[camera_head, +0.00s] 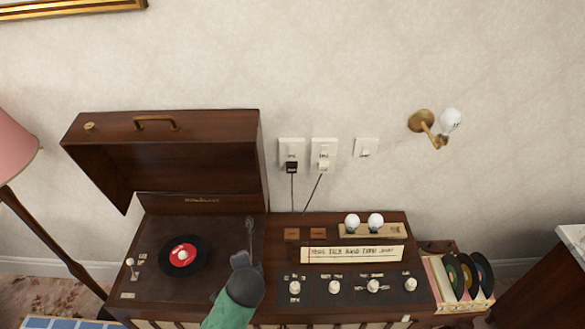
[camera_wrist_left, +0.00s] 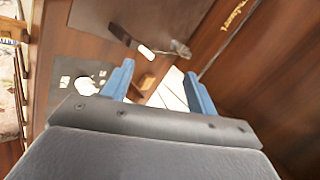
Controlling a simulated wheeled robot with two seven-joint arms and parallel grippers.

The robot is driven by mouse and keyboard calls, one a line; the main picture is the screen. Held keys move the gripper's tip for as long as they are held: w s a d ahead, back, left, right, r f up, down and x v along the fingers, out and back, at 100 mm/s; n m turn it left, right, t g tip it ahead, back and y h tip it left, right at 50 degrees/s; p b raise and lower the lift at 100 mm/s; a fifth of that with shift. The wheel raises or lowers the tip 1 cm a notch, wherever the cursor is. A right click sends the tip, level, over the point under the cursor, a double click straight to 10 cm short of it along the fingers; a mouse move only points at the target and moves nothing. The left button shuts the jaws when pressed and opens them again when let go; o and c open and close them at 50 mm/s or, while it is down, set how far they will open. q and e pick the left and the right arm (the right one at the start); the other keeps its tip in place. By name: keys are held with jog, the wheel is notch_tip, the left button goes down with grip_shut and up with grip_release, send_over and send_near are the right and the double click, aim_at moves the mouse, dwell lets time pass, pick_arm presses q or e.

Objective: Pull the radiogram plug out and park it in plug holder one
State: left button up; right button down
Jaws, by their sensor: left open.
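Two white wall sockets hang above the radiogram (camera_head: 330,305). A black plug (camera_head: 291,167) sits in the left socket (camera_head: 291,146) and a white plug (camera_head: 323,165) in the right socket (camera_head: 324,145); a dark cord runs down from each. The socket labels are too small to read. Two small brown blocks (camera_head: 291,234) lie on the radiogram top below the cords; I cannot tell whether they are plug holders. My left gripper (camera_wrist_left: 158,88) is open, its blue fingers apart and empty. In the head view, my left arm reaches over the deck, below the sockets. My right gripper is out of view.
The radiogram's raised lid (camera_head: 165,150) stands left of the sockets. A record (camera_head: 183,256) lies on the deck, with the tonearm (camera_head: 250,235) beside my arm. Two white bulbs (camera_head: 364,222) stand on a wooden strip.

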pick_arm(q)
jog(key=w+d+r+m+t, duration=0.2)
jog(key=w+d+m, duration=0.25)
jog(key=w, duration=0.25)
jog(key=m+t+h, duration=0.2)
jog(key=m+t, duration=0.5)
jog(key=m, duration=1.1)
send_near(292, 170)
jog(key=shift+w+f, duration=0.25)
jog(key=shift+w, duration=0.1)
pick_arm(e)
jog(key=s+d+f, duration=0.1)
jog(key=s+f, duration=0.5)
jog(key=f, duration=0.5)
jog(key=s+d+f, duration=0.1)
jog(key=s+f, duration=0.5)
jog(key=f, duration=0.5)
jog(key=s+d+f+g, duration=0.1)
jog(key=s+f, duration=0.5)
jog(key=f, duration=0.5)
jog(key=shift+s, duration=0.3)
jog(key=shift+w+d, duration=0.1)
